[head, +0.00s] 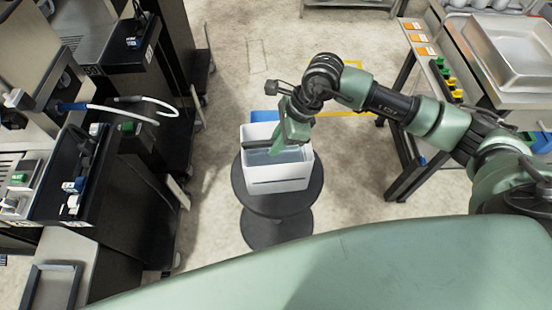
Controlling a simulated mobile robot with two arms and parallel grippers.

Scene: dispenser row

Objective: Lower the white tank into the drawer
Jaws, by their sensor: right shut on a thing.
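The white tank (280,178) is an open-topped box with a dark slot low on its front, near the middle of the head view. It looks upright, on or just over a round black stand (276,205); I cannot tell whether it touches. My right gripper (278,146) reaches down from above and is shut on the tank at its open top. The exact contact is partly hidden by the gripper itself. My left gripper is not in view. I cannot clearly make out an open drawer; black dispenser units (125,205) stand at the left.
A blue object (264,116) shows behind the tank. Pale hoses (125,108) stick out from the left units. A bench at the right carries a metal tray (512,50) and several coloured knobs. Bare floor (235,70) lies between the units and the bench.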

